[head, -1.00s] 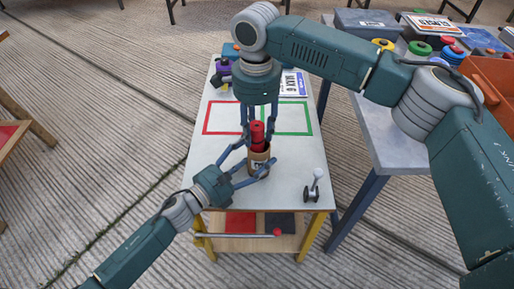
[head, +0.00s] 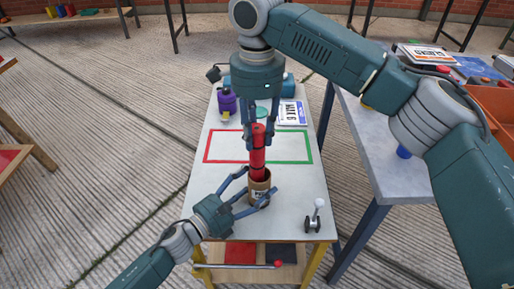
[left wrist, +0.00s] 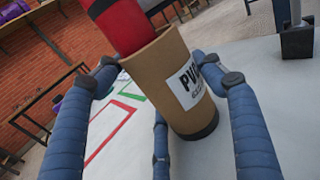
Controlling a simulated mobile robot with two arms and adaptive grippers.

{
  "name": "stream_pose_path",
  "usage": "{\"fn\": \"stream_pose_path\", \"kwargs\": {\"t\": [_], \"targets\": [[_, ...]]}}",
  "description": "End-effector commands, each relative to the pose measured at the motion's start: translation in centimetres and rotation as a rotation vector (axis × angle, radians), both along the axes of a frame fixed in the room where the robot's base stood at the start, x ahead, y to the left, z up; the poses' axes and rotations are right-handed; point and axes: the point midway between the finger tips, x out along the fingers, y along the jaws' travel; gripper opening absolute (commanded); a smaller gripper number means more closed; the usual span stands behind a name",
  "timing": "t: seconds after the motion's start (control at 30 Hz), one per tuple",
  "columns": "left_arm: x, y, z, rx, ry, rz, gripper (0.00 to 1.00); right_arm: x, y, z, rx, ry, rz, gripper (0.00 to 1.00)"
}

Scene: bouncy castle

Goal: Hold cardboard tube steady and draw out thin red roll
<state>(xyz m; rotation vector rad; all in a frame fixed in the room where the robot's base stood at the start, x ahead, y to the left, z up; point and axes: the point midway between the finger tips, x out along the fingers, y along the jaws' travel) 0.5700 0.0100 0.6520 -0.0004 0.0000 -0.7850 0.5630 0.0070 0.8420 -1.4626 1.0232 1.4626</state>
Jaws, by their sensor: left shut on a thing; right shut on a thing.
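The brown cardboard tube (head: 260,190) stands on the white table, and its white label shows in the left wrist view (left wrist: 188,84). My left gripper (head: 252,192) is shut around the tube from the left; its blue fingers (left wrist: 165,100) flank the tube in the left wrist view. The thin red roll (head: 257,160) rises upright out of the tube's mouth, with its lower end still inside the tube. My right gripper (head: 258,128) comes from above and is shut on the roll's top. The roll's hidden lower end cannot be seen.
The white table (head: 225,175) has a red and a green outlined rectangle behind the tube. A purple object (head: 227,101) and a "MAX 6" card (head: 291,113) stand at the back. A small grey and white device (head: 315,216) stands at the front right. A grey table (head: 375,160) is at right.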

Motion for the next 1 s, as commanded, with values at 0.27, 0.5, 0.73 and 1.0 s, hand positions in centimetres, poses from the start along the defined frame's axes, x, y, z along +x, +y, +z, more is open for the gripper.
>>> {"fn": "stream_pose_path", "kwargs": {"t": [0.27,0.5,0.73,1.0], "targets": [[-0.1,-0.1,-0.1,-0.001,0.002,-0.002,0.25,0.0,0.0,1.3,0.001,0.0,-0.001,0.0],[-0.1,-0.1,-0.1,-0.001,0.002,-0.002,0.9,0.0,0.0,1.3,0.0,0.0,-0.001,0.0],[0.0,0.0,0.0,-0.001,0.001,-0.001,0.9,0.0,0.0,1.3,0.0,0.0,-0.001,0.0],[-1.5,1.4,-0.2,0.001,0.004,0.0,0.9,0.0,0.0,1.3,0.0,0.0,-0.001,0.0]]}}
